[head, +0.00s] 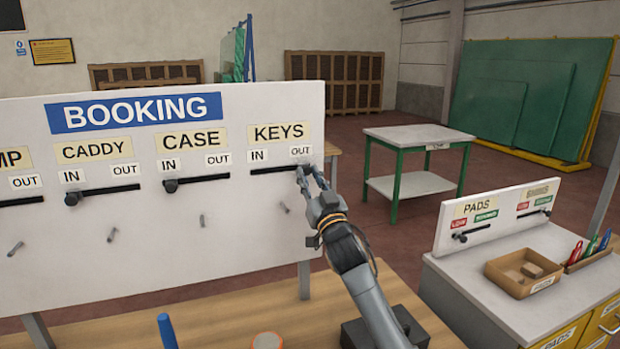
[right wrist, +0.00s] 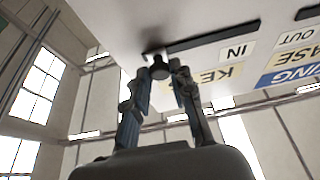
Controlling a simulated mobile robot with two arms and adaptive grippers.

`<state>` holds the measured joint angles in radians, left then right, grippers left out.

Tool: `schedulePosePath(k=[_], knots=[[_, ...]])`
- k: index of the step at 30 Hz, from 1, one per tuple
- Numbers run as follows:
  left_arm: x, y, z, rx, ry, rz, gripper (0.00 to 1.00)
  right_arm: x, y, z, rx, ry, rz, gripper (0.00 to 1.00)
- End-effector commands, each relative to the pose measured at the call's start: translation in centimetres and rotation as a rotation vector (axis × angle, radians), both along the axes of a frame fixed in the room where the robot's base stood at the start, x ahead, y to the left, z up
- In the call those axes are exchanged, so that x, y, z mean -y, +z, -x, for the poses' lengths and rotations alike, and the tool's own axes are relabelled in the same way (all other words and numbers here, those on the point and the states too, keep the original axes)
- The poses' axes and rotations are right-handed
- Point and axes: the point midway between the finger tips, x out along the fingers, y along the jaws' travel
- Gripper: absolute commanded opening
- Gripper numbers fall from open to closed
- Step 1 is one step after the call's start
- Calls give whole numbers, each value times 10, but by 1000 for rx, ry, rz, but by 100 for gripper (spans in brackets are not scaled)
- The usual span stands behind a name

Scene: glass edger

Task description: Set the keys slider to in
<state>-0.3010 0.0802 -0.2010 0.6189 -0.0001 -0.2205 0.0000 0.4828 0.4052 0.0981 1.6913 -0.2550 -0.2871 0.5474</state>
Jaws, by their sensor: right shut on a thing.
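The white booking board (head: 150,235) has a KEYS label (head: 279,133) with an IN tag (head: 257,155) at left and an OUT tag (head: 300,151) at right. Below runs the dark keys slider slot (head: 272,170). My right gripper (head: 308,177) is at the slot's right end, under OUT. In the right wrist view the dark round keys slider knob (right wrist: 160,70) sits between the fingertips of my right gripper (right wrist: 163,72), which is shut on it. In the head view the fingers partly hide the knob. My left gripper is not in view.
The case slider knob (head: 171,186) and caddy slider knob (head: 72,198) sit at the left of their slots. Small pegs (head: 284,207) stick out below. A grey cabinet (head: 500,270) with a pads panel stands at right. A blue handle (head: 166,331) stands on the wooden bench.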

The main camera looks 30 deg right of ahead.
Motion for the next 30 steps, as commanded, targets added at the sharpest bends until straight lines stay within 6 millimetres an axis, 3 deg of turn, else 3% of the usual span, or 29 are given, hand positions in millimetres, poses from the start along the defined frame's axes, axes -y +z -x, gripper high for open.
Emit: schedulePosePath(k=[5,12,16,21,29,30], knots=[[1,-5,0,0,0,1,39,-16,-2,-4,2,3,-5,0],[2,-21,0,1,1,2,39,-75,-4,-18,2,6,-9,0],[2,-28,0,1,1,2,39,-98,-3,-24,0,3,-5,0],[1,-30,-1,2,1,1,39,-111,-2,-27,-2,1,-1,0],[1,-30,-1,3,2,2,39,-112,-1,-27,-3,2,-1,0],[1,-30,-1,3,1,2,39,-112,-1,-27,-3,2,-1,25]])
